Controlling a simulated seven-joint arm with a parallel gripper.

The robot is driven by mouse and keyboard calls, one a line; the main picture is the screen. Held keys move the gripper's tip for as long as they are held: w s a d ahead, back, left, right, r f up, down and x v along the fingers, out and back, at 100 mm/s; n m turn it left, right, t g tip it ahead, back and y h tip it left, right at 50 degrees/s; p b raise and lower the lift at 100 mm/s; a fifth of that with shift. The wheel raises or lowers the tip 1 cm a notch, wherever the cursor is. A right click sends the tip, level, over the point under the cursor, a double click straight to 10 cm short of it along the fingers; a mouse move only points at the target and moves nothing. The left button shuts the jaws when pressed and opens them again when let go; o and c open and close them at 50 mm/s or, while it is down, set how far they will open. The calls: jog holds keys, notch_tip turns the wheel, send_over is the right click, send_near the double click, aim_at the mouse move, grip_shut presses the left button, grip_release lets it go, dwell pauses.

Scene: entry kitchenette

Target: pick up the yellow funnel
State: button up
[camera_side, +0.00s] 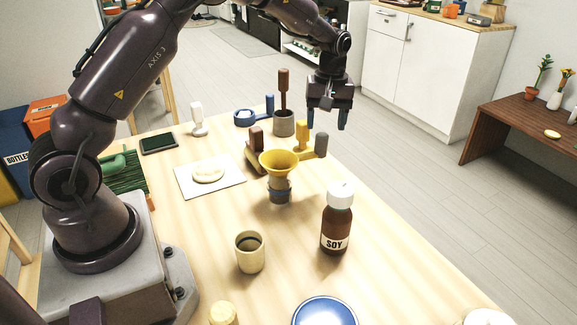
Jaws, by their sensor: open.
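The yellow funnel (278,163) stands upright near the middle of the table, wide mouth up. Its lower part sits in or on a small grey container with a blue band (279,192); the spout is hidden. My gripper (326,119) is open and empty, fingers pointing down. In the picture it is above and to the right of the funnel, apart from it. How far behind the funnel it hangs is hard to tell from this single view.
A soy bottle (337,220) stands to the front right, a beige cup (250,252) in front. Bread lies on a white board (229,188) at left.

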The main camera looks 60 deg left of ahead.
aim_at(323, 135)
jog(key=f, duration=0.5)
jog(key=shift+s+a+f, duration=0.2)
jog(key=shift+f, duration=0.1)
grip_shut()
